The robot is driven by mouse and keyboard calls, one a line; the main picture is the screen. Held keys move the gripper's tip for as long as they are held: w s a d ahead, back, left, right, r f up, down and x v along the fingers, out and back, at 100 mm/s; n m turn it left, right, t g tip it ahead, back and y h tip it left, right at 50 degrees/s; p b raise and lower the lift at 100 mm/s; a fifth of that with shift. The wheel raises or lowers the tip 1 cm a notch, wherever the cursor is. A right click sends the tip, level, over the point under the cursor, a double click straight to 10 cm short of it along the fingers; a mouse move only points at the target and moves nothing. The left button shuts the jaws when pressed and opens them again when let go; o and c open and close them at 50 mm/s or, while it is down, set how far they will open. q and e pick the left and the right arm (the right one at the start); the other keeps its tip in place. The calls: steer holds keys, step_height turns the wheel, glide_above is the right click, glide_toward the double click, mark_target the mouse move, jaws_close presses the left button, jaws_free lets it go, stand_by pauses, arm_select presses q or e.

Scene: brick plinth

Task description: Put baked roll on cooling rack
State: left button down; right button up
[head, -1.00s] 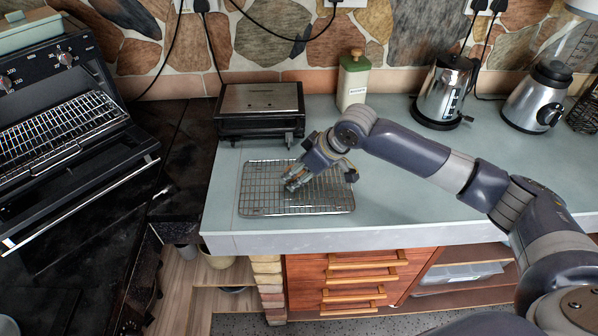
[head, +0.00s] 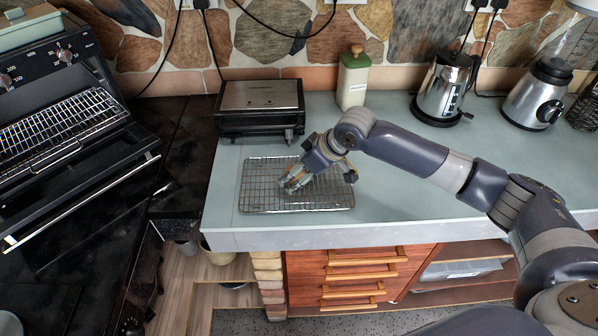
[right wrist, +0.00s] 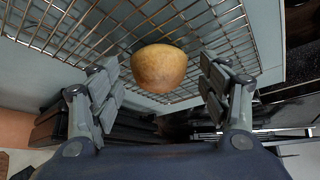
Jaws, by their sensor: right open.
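The cooling rack (head: 330,203) is a wire grid lying flat on the pale counter, near its front left corner. My right gripper (head: 293,182) is low over the left half of the rack. In the right wrist view the baked roll (right wrist: 158,68), golden brown and rounded, is against the rack's wires (right wrist: 60,28). It sits between the spread fingers of my right gripper, with gaps on both sides. In the head view the gripper hides the roll. My left gripper is not in view.
A black and silver appliance (head: 262,108) stands just behind the rack. An open oven (head: 60,140) with a wire shelf is at the left. A green-lidded canister (head: 353,80), a kettle (head: 445,88) and a blender (head: 540,92) stand farther back. The counter right of the rack is clear.

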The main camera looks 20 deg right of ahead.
steer(key=b+v, duration=0.1)
steer(key=v, duration=1.1)
steer(key=shift+f, duration=0.15)
